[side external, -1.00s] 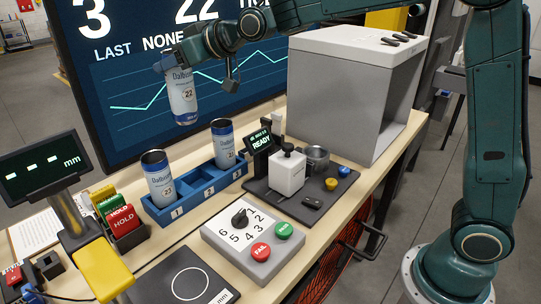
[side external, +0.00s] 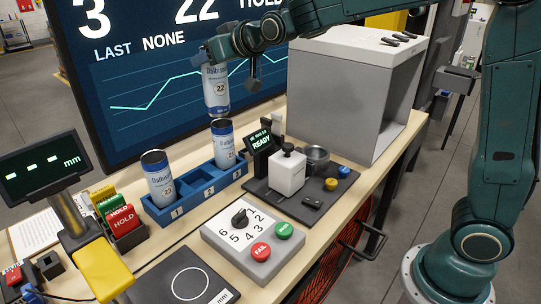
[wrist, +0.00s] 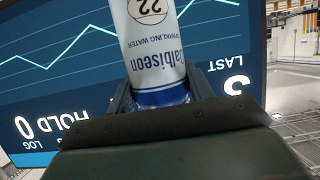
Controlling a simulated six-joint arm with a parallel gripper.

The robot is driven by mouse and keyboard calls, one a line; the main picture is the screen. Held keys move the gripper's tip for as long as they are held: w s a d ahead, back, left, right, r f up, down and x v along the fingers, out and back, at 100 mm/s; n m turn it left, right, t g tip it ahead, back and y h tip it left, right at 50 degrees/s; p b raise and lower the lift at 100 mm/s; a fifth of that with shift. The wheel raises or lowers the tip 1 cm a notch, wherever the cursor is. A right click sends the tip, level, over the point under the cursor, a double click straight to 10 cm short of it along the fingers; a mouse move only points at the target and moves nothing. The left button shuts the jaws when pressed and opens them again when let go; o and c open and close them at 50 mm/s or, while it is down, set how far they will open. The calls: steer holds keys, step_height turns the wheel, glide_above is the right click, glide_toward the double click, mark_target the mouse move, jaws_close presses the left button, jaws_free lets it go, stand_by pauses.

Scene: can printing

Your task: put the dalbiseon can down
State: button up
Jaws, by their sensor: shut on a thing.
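My gripper (side external: 211,47) is shut on a white and blue dalbiseon can (side external: 215,90) marked 22. The can hangs upright in the air, above and behind the blue rack. In the wrist view the can (wrist: 160,62) appears upside down between the two fingers. The blue rack (side external: 196,202) has numbered places.
A printer unit reading READY (side external: 291,173) stands right of the rack. A control box with a dial (side external: 246,236) is in front. A large screen (side external: 130,100) rises behind, and a grey box (side external: 335,90) stands at the back right.

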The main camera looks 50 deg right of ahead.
steer(key=s+d+r+m+g+h, duration=0.1)
steer(key=s+d+m+g+h, duration=0.3)
steer(key=s+d, duration=0.5)
steer(key=s+d+r+m+g+h, duration=0.1)
steer(key=s+d+m+h, duration=0.55)
steer(key=d, duration=0.55)
step_height(320, 180, down, 17)
steer(key=shift+s+r, duration=0.15)
steer(key=shift+r, duration=0.05)
steer(key=shift+a, duration=0.1)
steer(key=shift+f, duration=1.85)
steer(key=shift+f+n, duration=0.15)
steer(key=shift+n, duration=0.1)
steer(key=o, duration=1.2)
steer(key=shift+o, duration=0.2)
